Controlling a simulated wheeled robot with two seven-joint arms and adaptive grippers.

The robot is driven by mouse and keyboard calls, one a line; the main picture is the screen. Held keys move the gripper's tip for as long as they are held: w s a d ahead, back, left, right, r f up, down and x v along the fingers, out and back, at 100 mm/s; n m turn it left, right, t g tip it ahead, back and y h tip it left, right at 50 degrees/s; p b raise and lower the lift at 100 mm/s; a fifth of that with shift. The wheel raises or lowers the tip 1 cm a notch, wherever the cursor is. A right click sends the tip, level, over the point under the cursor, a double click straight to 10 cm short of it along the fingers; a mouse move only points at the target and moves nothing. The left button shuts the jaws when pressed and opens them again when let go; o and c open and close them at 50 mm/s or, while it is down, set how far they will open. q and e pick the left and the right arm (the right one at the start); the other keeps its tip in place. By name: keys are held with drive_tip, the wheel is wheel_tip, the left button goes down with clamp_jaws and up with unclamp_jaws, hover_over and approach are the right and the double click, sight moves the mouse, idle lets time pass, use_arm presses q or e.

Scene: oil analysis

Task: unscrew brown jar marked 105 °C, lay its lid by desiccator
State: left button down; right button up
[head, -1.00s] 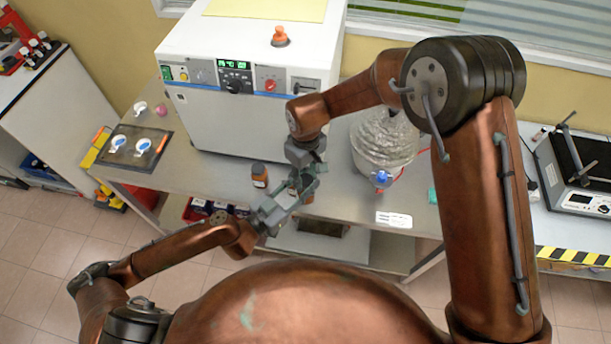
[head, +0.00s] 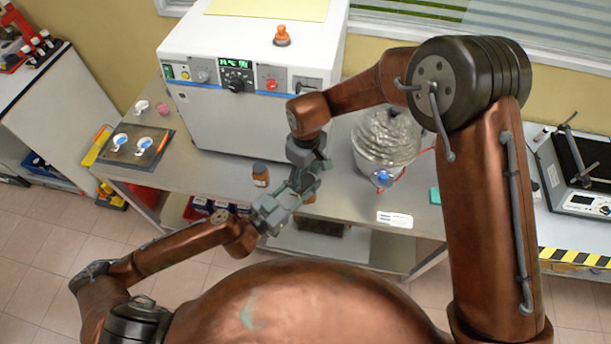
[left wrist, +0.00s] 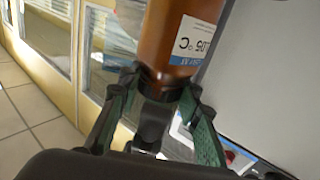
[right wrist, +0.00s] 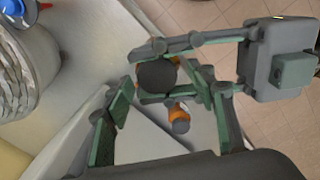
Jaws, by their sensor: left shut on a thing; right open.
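My left gripper (left wrist: 163,85) is shut on the brown jar (left wrist: 180,40). Its white and blue label (left wrist: 190,42) seems to read 105 °C, upside down in the left wrist view. In the head view only a little of this jar (head: 309,198) shows beneath the grippers. Its dark round lid (right wrist: 157,75) shows between my left fingers in the right wrist view. My right gripper (head: 306,182) is open just above the jar, fingers spread, apparently not touching the lid. The desiccator (head: 388,140), foil-like with a blue knob, stands right of the grippers.
A second brown jar (head: 260,175) stands on the bench left of my grippers, close by. The white oven (head: 230,110) stands behind. A white label card (head: 395,220) lies at the bench's front edge. A dark tray (head: 135,158) with white-and-blue items is at left.

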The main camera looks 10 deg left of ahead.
wheel_tip(320, 180, up, 4)
drive_tip(key=shift+r, duration=0.25)
drive_tip(key=shift+c, duration=0.2)
wheel_tip(320, 180, up, 3)
drive_tip(key=shift+w+d+r+n, duration=0.1)
drive_tip(key=shift+d+n, duration=0.05)
drive_tip(key=shift+n, duration=0.35)
drive_tip(key=shift+f, duration=0.2)
wheel_tip(320, 180, down, 8)
drive_tip(key=shift+r, duration=0.2)
drive_tip(key=c, duration=1.1)
drive_tip(key=o, duration=1.1)
drive_tip(key=shift+o, duration=0.2)
